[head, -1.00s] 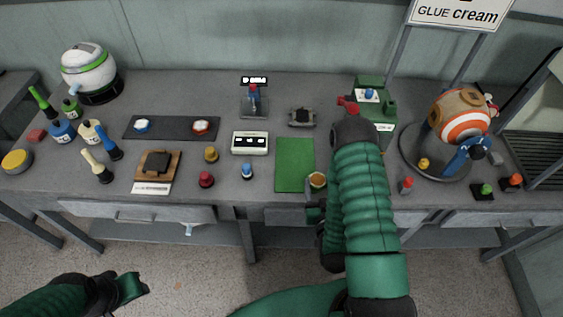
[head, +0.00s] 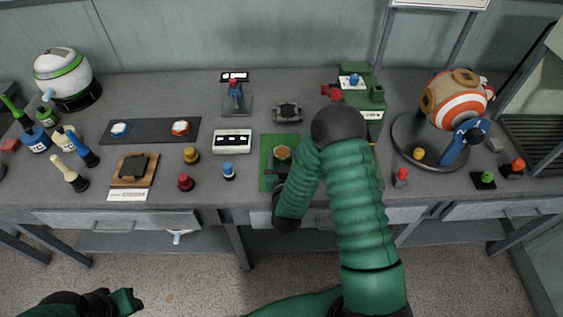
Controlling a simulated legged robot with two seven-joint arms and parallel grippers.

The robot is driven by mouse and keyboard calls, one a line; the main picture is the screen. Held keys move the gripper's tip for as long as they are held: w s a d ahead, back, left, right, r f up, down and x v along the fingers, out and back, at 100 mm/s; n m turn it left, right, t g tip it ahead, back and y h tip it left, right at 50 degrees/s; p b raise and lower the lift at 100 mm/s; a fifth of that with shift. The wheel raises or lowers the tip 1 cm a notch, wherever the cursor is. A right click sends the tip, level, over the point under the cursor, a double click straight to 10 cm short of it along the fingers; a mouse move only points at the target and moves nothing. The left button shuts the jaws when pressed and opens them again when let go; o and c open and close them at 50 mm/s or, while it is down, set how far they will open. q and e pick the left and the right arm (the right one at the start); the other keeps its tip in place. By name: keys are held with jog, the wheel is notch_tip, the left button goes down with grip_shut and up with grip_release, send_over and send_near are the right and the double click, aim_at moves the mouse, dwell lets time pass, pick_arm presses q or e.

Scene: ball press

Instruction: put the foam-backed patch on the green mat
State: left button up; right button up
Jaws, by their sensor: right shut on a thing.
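The green mat (head: 266,180) lies flat on the bench near the middle. A round patch with a tan-brown top (head: 282,153) sits over the mat in the head view. My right gripper (head: 279,165) is shut on it; the fingers are small and dark, partly hidden by the arm. I cannot tell whether the patch touches the mat. The arm hides the mat's right part. My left gripper (head: 118,301) hangs in front of the bench at the lower left, away from everything; its jaw opening is unclear.
A white box with a dark display (head: 232,141) stands left of the mat, with a blue-topped knob (head: 228,171) below it. A dark square device (head: 288,111) lies behind the mat. A green machine (head: 361,94) stands behind right; a striped ball (head: 455,98) stands further right.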

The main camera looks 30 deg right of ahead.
jog(key=shift+o, duration=0.2)
jog(key=shift+d+f, duration=0.15)
jog(key=shift+f, duration=0.5)
jog(key=shift+d+f, duration=0.15)
jog(key=shift+f, duration=0.45)
jog(key=shift+a+r, duration=0.25)
jog(key=shift+a, duration=0.35)
jog(key=shift+c, duration=0.2)
jog(key=shift+a, duration=0.25)
jog(key=o, duration=1)
jog(key=shift+a, duration=0.1)
jog(key=shift+o, duration=1.6)
jog(key=shift+d+f, duration=0.1)
jog(key=shift+d, duration=0.2)
jog(key=shift+s+d, duration=0.1)
jog(key=shift+d, duration=0.15)
pick_arm(q)
jog(key=shift+f, duration=0.3)
jog(key=shift+a, duration=0.2)
pick_arm(e)
jog(key=shift+a, duration=0.2)
